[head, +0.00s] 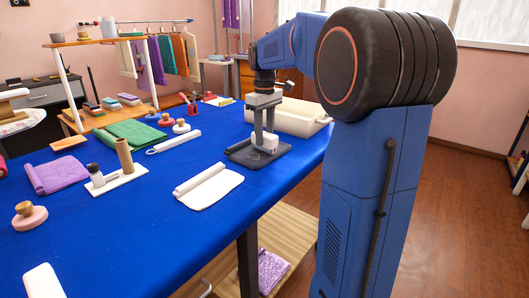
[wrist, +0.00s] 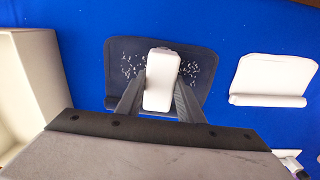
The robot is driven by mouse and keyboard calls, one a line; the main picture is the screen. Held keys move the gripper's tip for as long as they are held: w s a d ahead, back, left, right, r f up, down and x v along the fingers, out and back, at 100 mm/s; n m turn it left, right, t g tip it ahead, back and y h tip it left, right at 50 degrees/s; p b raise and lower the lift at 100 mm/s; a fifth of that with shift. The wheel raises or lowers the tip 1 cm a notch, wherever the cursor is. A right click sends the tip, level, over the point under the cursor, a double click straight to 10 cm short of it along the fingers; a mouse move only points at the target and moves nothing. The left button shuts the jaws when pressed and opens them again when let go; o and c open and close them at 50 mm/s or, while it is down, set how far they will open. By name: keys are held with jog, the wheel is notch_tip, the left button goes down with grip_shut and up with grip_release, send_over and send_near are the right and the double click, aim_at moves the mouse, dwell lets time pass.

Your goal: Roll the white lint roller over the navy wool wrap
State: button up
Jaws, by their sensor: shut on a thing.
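The navy wool wrap (head: 240,153) lies flat on the blue table near its right edge. It also shows in the wrist view (wrist: 120,97), with white lint specks on both sides of its middle. My gripper (head: 264,137) is over the wrap, pointing down, with its fingers at either side of the white lint roller (wrist: 161,78). It is shut on the roller, which also shows low between the fingers in the head view (head: 266,144). The roller is at the middle of the wrap and appears to touch it. The wrap's near edge is partly hidden by the fingers in the wrist view.
A cream tub (head: 301,117) stands just behind the wrap. A folded white cloth (head: 213,190) lies in front. A white tool with a ring end (head: 175,142) and a green cloth (head: 135,133) lie to the left. Bare blue table separates them from the wrap.

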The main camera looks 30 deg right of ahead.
jog(key=shift+s+a, duration=0.15)
jog(key=shift+a, duration=0.35)
jog(key=shift+s+a, duration=0.25)
jog(key=shift+a, duration=0.45)
jog(key=shift+s+a, duration=0.2)
jog(key=shift+a, duration=0.5)
jog(key=shift+s+a, duration=0.25)
jog(key=shift+a, duration=0.45)
jog(key=shift+s+a, duration=0.2)
jog(key=shift+a, duration=0.4)
jog(key=shift+s+a, duration=0.15)
jog(key=shift+a, duration=0.45)
jog(key=shift+r, duration=0.2)
jog(key=shift+r, duration=0.85)
jog(key=shift+r, duration=0.1)
